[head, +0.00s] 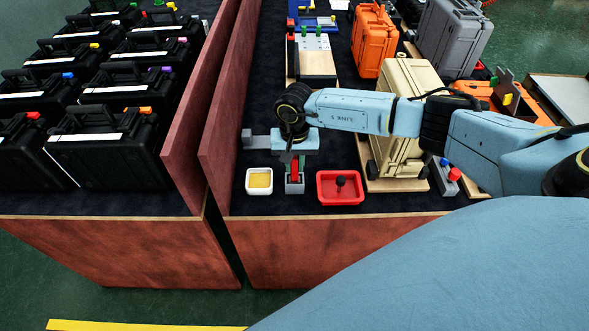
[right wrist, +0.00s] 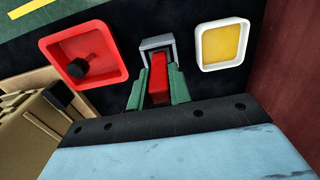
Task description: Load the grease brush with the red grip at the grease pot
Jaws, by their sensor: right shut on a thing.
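The grease brush's red grip (head: 294,172) stands upright at a grey holder (head: 294,188) near the table's front edge. My right gripper (head: 294,160) is over it and shut on the red grip. In the right wrist view its green fingers (right wrist: 158,88) lie on both sides of the grip (right wrist: 159,72), with the grey holder (right wrist: 157,43) just beyond. The brush's bristles are hidden. The grease pot, a white square dish (head: 259,191) with yellow grease, is just left of the holder; it also shows in the right wrist view (right wrist: 222,68). My left gripper is not in view.
A red tray (head: 340,202) with a black knobbed piece stands close right of the holder. A beige case (head: 402,120) is beyond it, with a small block with red and blue buttons (head: 446,178) beside it. A reddish side wall (head: 222,85) bounds the left.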

